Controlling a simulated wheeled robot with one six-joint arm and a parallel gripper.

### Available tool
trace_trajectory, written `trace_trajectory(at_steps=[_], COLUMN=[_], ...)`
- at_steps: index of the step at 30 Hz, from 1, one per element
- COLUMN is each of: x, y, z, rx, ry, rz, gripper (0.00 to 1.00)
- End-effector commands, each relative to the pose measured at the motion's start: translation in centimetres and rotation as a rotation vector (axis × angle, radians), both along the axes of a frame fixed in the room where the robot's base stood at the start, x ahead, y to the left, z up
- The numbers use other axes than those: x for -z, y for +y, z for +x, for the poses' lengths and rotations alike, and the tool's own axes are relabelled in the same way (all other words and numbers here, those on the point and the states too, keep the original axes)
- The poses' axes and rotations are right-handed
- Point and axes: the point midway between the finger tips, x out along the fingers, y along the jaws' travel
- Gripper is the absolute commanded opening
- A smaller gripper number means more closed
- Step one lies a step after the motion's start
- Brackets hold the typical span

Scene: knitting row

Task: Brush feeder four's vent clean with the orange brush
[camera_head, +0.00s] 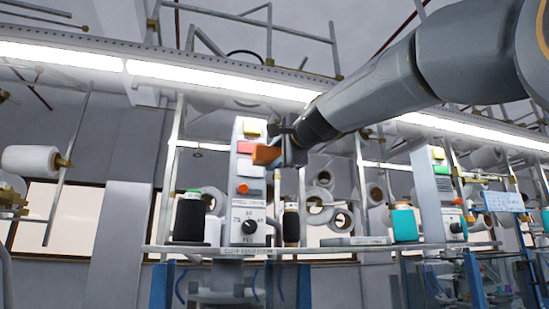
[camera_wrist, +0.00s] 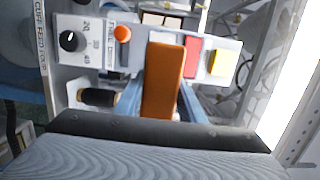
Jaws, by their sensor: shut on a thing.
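My gripper (camera_head: 284,150) is shut on the orange brush (camera_head: 266,155), in front of a tall pale control box (camera_head: 248,205). The brush also shows in the wrist view (camera_wrist: 163,80), standing between the fingers across the box's face. The box's lower label (camera_wrist: 42,50) appears to read "CUFF FEED FOUR". On the box are a yellow button (camera_wrist: 222,62), a red one (camera_wrist: 192,57), an orange knob (camera_wrist: 123,33) and a black dial (camera_wrist: 71,41). I cannot make out the vent; the brush hides part of the face. Whether the brush touches the box is unclear.
A dark spool (camera_head: 189,220) stands left of the box, and another (camera_head: 291,226) stands right, on a narrow shelf (camera_head: 330,249). Further right are a teal spool (camera_head: 404,224) and a second control box (camera_head: 437,195). Bright lamp strips (camera_head: 220,82) run above; metal posts surround the area.

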Motion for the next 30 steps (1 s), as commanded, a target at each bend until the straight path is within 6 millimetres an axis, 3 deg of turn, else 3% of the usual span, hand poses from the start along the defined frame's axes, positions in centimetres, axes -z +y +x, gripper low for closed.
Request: trace_trajectory(at_steps=[15,30], x=[0.0,-0.1], y=[1.4,6.6], z=[5.3,3.6], rx=[0.002,0.0], ry=[0.002,0.001], rz=[-0.001,0.0], gripper=[0.18,0.18])
